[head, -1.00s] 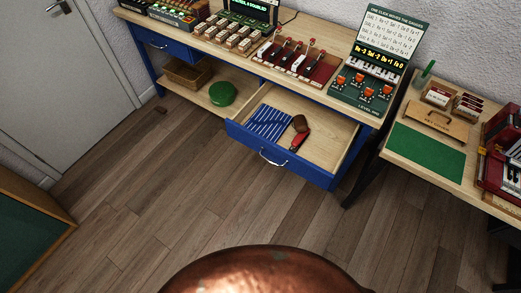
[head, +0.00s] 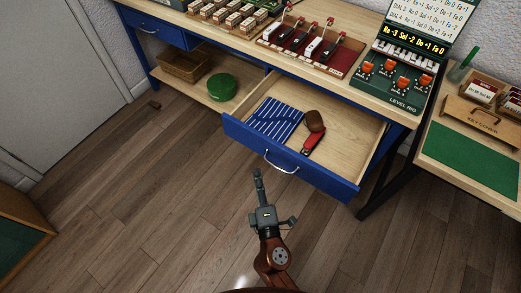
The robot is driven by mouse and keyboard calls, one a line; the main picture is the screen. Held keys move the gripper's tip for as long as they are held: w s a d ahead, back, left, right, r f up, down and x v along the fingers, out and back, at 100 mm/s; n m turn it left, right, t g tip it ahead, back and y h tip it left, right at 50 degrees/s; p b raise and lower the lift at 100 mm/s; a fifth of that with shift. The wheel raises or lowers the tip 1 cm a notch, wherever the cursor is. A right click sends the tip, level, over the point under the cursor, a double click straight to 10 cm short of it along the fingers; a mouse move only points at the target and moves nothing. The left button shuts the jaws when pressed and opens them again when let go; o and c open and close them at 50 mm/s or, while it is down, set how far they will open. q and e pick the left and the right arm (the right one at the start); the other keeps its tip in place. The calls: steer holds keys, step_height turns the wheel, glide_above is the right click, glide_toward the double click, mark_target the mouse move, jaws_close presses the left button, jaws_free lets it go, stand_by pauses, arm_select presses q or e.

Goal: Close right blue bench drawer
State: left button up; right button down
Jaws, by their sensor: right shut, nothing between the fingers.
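The right blue bench drawer (head: 312,183) is pulled out from the bench, with its inside showing. It has a silver bar handle (head: 280,163) on its blue front. Inside lie a blue-and-white striped cloth-like item (head: 273,119), a brown rounded object (head: 315,121) and a red tool-like object (head: 313,142). My right gripper (head: 257,175) is in front of the drawer, just left of and below the handle in the picture. It is shut and empty, and seems apart from the drawer. My left gripper is not in view.
The blue bench (head: 352,85) carries a lever board (head: 308,46) and an orange-knobbed device (head: 397,78). A green round item (head: 222,87) and a basket (head: 184,66) sit on its shelf. A side table (head: 471,151) stands right. The wooden floor (head: 140,200) before the drawer is clear.

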steer(key=b, duration=0.2)
glide_toward(259, 142)
steer(key=w+a, duration=0.3)
steer(key=a, duration=0.1)
steer(key=shift+w+d, duration=0.95)
steer(key=shift+d, duration=0.1)
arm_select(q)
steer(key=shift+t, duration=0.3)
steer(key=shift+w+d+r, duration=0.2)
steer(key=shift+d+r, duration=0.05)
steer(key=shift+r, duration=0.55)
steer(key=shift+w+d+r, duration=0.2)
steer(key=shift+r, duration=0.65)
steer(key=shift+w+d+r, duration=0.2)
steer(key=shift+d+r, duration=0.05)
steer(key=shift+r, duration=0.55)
arm_select(e)
steer(key=shift+w+d+r, duration=0.15)
steer(key=shift+w+d, duration=0.2)
steer(key=shift+w, duration=0.15)
steer(key=shift+w+d, duration=0.1)
